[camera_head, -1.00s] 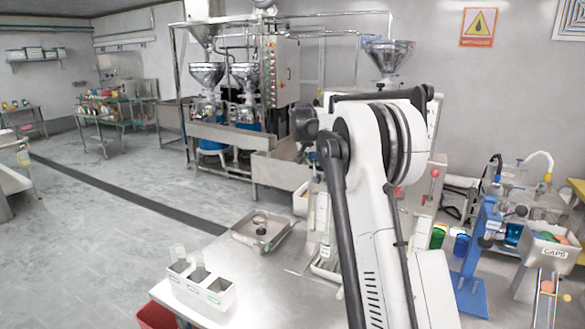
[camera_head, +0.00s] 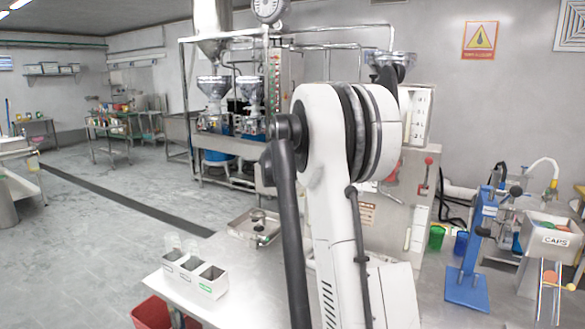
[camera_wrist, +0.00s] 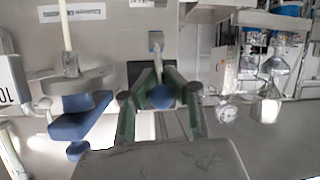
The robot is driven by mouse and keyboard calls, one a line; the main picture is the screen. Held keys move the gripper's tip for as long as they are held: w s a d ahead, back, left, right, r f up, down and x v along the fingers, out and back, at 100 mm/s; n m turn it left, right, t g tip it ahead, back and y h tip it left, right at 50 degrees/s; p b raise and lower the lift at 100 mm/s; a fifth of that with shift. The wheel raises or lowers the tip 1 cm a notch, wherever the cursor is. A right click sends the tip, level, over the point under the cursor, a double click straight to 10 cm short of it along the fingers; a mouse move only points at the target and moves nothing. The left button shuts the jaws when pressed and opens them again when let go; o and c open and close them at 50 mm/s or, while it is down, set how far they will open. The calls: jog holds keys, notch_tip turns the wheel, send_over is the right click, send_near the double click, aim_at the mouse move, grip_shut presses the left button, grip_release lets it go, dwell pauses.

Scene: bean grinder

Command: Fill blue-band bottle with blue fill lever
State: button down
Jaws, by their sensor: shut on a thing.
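In the wrist view my gripper (camera_wrist: 161,88) has its two green-edged fingers closed around a small round blue knob (camera_wrist: 162,97). The knob sits on a short lever arm that runs up to a metal bracket (camera_wrist: 156,42) on a grey panel. In the head view my arm covers the gripper and the blue lever. I cannot pick out a blue-band bottle in either view; a small pale upright item (camera_head: 408,239) beside my arm is too small to identify.
A red-knobbed lever (camera_head: 427,161) is on the steel machine (camera_head: 385,215). Green (camera_head: 437,237) and blue (camera_head: 461,243) containers stand right of it, near a blue press stand (camera_head: 468,285) and a CAPS bin (camera_head: 553,241). A divided white holder (camera_head: 195,275) sits at the table's left.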

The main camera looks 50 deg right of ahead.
jog(key=shift+s+a+f+b, duration=0.1)
jog(key=shift+a+f+b, duration=0.3)
jog(key=shift+f, duration=0.35)
jog(key=shift+s+a+f+b, duration=0.1)
jog(key=shift+a+f+b, duration=0.1)
jog(key=shift+f+b, duration=0.45)
jog(key=shift+a+f+b, duration=0.3)
jog(key=shift+f, duration=0.65)
jog(key=c, duration=1.8)
grip_release()
jog(key=shift+w, duration=0.15)
jog(key=shift+o, duration=0.2)
jog(key=shift+a, duration=0.1)
jog(key=v, duration=1.2)
